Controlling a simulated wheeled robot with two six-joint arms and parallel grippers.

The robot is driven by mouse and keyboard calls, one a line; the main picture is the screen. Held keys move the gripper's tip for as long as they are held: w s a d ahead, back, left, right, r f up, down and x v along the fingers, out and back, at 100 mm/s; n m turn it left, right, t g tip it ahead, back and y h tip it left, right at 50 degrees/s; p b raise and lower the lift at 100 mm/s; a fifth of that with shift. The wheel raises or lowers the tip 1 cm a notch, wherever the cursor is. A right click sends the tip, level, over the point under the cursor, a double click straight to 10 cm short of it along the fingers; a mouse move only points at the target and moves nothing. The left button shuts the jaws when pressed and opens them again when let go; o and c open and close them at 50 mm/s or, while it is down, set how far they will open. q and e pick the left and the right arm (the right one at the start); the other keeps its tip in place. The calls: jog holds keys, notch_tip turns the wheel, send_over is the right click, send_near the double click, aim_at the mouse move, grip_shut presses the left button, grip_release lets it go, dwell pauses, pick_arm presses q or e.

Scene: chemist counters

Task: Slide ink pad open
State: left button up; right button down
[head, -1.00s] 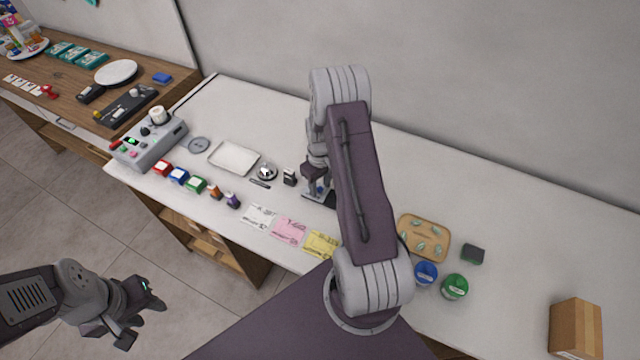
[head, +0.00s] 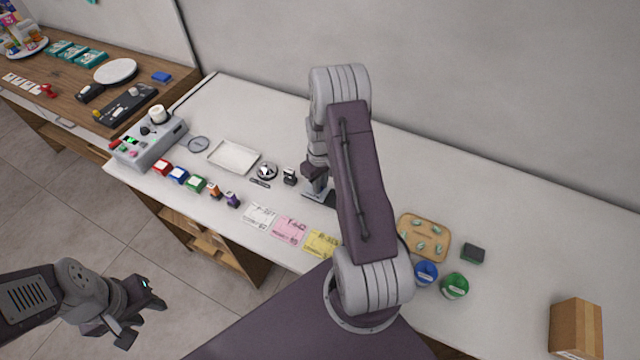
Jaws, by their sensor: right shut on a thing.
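The ink pad (head: 314,194) appears to be the small flat piece with a pale grey part and a dark part on the white counter. My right arm partly covers it from the right. My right gripper (head: 315,183) points down onto the pale part and is shut on it; the fingertips are small and partly hidden. How far the pad is open is unclear. My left gripper (head: 143,318) is open and empty, over the floor in front of the counter.
Left of the pad stand a small black stamp (head: 290,176), a silver bell (head: 266,171) and a white tray (head: 234,156). White, pink (head: 289,230) and yellow slips lie in front. A wooden tray (head: 424,237) and blue and green tubs are to the right. The back of the counter is clear.

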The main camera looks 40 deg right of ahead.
jog(key=shift+w, duration=0.1)
dwell(0.7)
jog(key=s+d, duration=0.1)
jog(key=s, duration=0.1)
jog(key=s+d, duration=0.1)
jog(key=s, duration=0.1)
jog(key=s+d, duration=0.1)
jog(key=s, duration=0.1)
jog(key=shift+s+d+r, duration=0.1)
jog(key=shift+d, duration=0.1)
jog(key=shift+a, duration=0.1)
jog(key=c, duration=1.4)
grip_release()
jog(key=shift+o, duration=0.5)
notch_tip(320, 180, up, 9)
jog(key=shift+b, duration=0.3)
